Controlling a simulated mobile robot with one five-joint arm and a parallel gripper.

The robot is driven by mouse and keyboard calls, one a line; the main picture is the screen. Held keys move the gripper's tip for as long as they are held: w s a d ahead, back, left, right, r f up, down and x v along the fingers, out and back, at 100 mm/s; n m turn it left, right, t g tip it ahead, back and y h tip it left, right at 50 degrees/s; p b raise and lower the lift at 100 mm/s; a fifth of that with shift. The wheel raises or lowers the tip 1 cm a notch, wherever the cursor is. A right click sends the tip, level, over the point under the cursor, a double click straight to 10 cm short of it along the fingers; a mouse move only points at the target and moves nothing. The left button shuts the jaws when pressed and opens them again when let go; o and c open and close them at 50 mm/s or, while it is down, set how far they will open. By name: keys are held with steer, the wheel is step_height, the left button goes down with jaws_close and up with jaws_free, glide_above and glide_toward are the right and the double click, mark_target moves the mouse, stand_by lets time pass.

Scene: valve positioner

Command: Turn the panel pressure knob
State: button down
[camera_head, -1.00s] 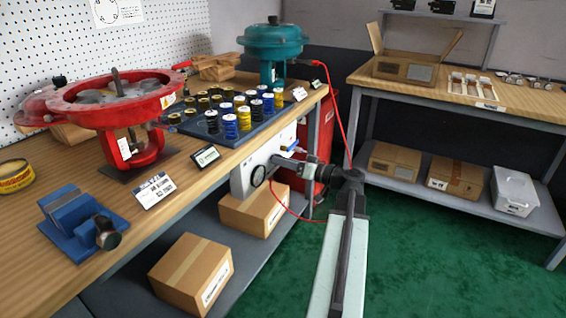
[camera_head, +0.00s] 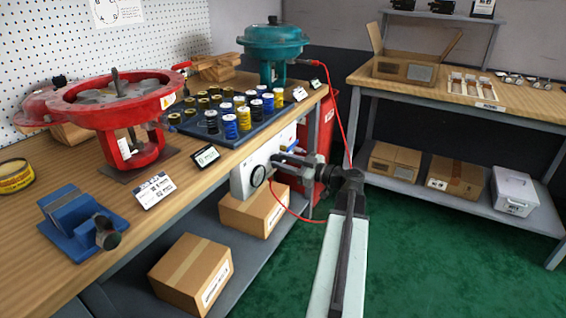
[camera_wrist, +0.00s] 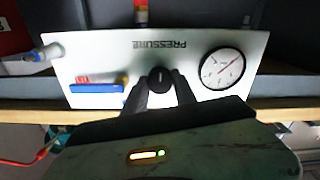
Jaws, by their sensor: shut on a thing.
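A white pressure panel (camera_head: 240,181) hangs under the front edge of the left bench. In the wrist view the panel (camera_wrist: 105,48) appears upside down, with the word PRESSURE on it. The black pressure knob (camera_wrist: 160,74) sits in the middle of the panel, between the tips of my gripper (camera_wrist: 161,88). The fingers are shut on the knob from both sides. In the head view my gripper (camera_head: 279,159) reaches the panel; the knob is hidden there.
The left bench holds a red valve actuator (camera_head: 113,100), a blue vise (camera_head: 78,217), a tray of springs (camera_head: 190,130) and a teal actuator (camera_head: 274,45). Cardboard boxes (camera_head: 190,272) stand on the shelf below. A red hose (camera_head: 345,120) hangs near my arm. The green floor is clear.

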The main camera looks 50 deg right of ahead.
steer(key=shift+f, duration=0.1)
stand_by(0.4)
steer(key=c, duration=1)
jaws_free()
steer(key=v, duration=0.7)
steer(key=shift+s+d, duration=0.1)
steer(key=shift+s, duration=0.3)
